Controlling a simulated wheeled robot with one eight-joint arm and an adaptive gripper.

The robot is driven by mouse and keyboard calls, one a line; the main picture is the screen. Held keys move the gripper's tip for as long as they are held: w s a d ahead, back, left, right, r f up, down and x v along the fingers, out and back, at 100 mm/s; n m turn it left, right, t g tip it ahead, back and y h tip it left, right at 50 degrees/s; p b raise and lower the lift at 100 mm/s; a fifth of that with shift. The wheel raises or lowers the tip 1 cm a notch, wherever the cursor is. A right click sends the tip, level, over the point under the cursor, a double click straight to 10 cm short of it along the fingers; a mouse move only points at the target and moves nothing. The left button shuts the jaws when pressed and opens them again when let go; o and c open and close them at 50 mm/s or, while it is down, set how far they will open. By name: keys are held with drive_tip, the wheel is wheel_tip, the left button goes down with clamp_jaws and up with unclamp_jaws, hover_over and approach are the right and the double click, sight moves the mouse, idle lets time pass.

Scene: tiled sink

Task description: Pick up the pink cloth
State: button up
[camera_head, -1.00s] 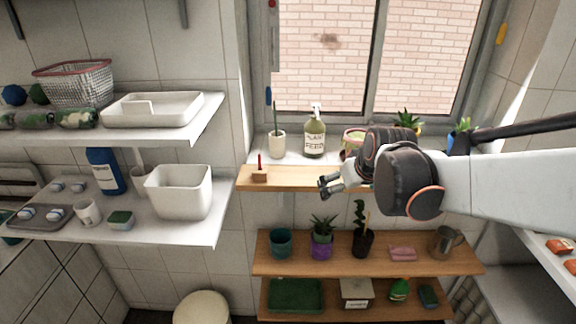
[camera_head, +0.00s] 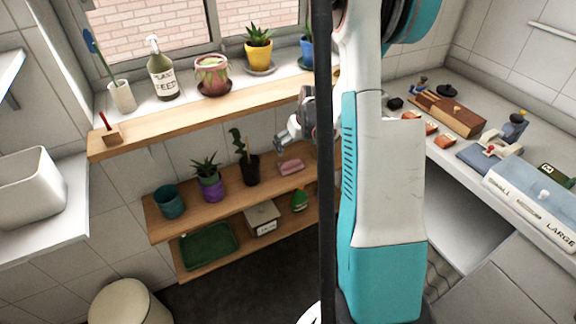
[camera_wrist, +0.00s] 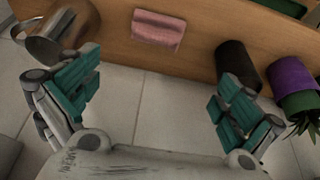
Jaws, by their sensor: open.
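The pink cloth (camera_head: 291,167) lies folded on the upper of two low wooden shelves, right of a black plant pot. In the wrist view the pink cloth (camera_wrist: 158,28) shows at the top, flat on the wood. My gripper (camera_head: 283,137) is just above and near the cloth in the head view, partly hidden by my arm. In the wrist view my gripper (camera_wrist: 155,98) is open, its teal-padded fingers wide apart with nothing between them. The cloth is beyond the fingertips, not touching them.
A metal mug (camera_wrist: 62,30) stands beside the cloth on one side, a black pot (camera_wrist: 237,62) and a purple pot (camera_wrist: 290,80) on the other. A wooden ledge (camera_head: 200,116) runs above the shelf. A green tray (camera_head: 208,244) and a green bottle (camera_head: 299,200) are on the lower shelf.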

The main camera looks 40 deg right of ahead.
sight(291, 160)
drive_tip(key=b+x, duration=0.2)
drive_tip(key=x, duration=0.7)
drive_tip(key=shift+s+d+b, duration=0.1)
drive_tip(key=shift+s+b, duration=0.05)
drive_tip(key=shift+b, duration=0.25)
drive_tip(key=shift+b+x, duration=1.4)
drive_tip(key=shift+x, duration=1.3)
drive_tip(key=shift+s+d+r, duration=0.1)
drive_tip(key=shift+s+d, duration=0.05)
drive_tip(key=shift+s, duration=0.05)
drive_tip(key=c, duration=0.7)
